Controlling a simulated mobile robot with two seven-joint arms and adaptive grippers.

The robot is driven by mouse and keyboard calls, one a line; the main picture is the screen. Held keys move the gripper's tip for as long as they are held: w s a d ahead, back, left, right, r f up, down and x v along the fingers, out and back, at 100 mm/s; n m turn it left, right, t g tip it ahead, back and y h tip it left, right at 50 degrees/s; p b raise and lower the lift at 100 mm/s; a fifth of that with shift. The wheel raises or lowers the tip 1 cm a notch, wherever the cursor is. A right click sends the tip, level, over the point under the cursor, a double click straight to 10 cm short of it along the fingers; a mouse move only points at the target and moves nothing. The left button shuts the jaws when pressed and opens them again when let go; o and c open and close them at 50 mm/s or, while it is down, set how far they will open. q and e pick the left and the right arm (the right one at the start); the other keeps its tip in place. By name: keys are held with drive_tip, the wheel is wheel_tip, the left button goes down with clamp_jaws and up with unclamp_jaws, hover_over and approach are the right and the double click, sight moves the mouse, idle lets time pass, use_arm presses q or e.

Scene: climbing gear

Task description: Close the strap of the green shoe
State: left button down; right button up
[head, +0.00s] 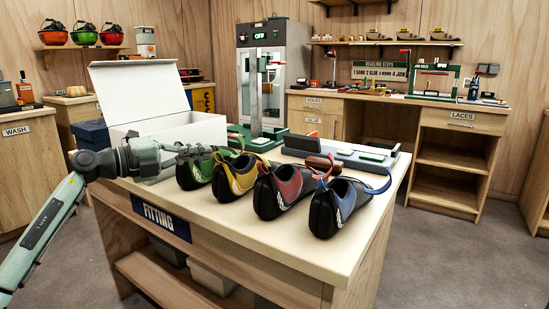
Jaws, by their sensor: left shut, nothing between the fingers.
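The green shoe (196,170), black with green sides, is the leftmost of the shoes in a row on the fitting table (280,235). My left gripper (188,151) comes in from the left and is at the green shoe's upper part. It is shut with nothing between its fingers. The gripper overlaps the shoe in the picture, so I cannot tell whether they touch. The green shoe's strap is partly hidden and hard to make out there. My right gripper is not in view.
A yellow shoe (231,178) stands close to the right of the green one, then a red shoe (283,190) and a blue shoe (340,205). An open white box (150,125) stands behind my left gripper. A grey device (345,152) lies at the table's back right.

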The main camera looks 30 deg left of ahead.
use_arm(q)
drive_tip(key=p+x, duration=0.1)
drive_tip(key=x, duration=0.7)
drive_tip(key=shift+w+r, duration=0.15)
drive_tip(key=shift+w, duration=0.1)
drive_tip(key=shift+w+d, duration=0.25)
drive_tip(key=shift+w, duration=0.3)
drive_tip(key=shift+w+d, duration=0.1)
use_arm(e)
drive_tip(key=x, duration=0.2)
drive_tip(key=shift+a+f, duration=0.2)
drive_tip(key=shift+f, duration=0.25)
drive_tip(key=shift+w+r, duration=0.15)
use_arm(q)
drive_tip(key=shift+p, duration=0.35)
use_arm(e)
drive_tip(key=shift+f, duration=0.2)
